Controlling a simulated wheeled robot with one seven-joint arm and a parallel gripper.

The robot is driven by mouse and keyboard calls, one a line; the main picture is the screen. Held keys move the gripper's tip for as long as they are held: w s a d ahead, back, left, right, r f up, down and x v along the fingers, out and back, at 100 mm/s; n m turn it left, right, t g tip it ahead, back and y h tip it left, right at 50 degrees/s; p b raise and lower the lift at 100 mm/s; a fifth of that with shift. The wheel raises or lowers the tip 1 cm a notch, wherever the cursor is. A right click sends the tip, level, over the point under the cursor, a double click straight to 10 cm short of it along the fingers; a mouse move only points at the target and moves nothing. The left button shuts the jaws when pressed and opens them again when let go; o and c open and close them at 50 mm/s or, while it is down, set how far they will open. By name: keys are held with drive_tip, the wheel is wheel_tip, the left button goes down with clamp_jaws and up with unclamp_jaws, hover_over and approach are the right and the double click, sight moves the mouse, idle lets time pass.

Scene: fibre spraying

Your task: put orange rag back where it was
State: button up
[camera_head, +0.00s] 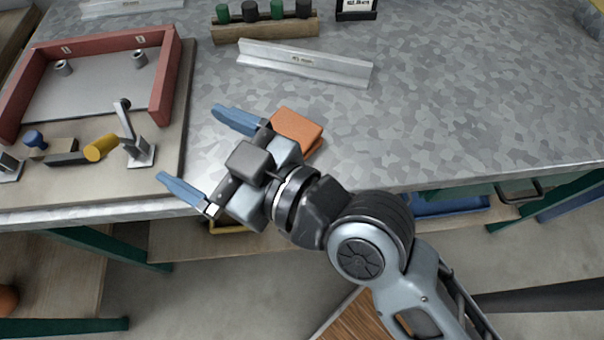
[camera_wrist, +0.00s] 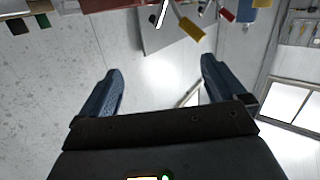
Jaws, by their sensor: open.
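The orange rag (camera_head: 297,127) is a folded, block-like orange cloth on the grey metal worktop, near its front edge in the head view. My gripper (camera_head: 198,152) is open and empty. Its two blue fingers point left, toward the fixture board, and the rag lies just behind the upper finger, beside the wrist, not between the fingers. Part of the rag is hidden by my gripper. In the wrist view my gripper (camera_wrist: 160,92) also shows open with nothing between its fingers, and I cannot make out the rag there.
A board (camera_head: 180,125) with a red frame (camera_head: 165,85), a toggle clamp (camera_head: 135,140) and a yellow-tipped part (camera_head: 101,148) stands left. A metal angle bar (camera_head: 305,63) and a wooden holder (camera_head: 265,28) with dark and green pegs lie behind. The worktop's right side is clear.

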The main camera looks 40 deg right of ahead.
drive_tip(key=s+d+f+m+h, duration=0.1)
drive_tip(key=s+d, duration=0.3)
drive_tip(key=s, duration=0.4)
drive_tip(key=s+d+f+m+h, duration=0.1)
drive_tip(key=s+d+f+h, duration=0.1)
drive_tip(key=s+d, duration=0.3)
drive_tip(key=s+d+f+m+g+h, duration=0.1)
drive_tip(key=s+d, duration=0.4)
drive_tip(key=s, duration=0.6)
drive_tip(key=shift+s+f+m+h, duration=0.25)
drive_tip(key=shift+f+m+h, duration=0.25)
drive_tip(key=shift+f+m, duration=0.1)
drive_tip(key=shift+d, duration=0.1)
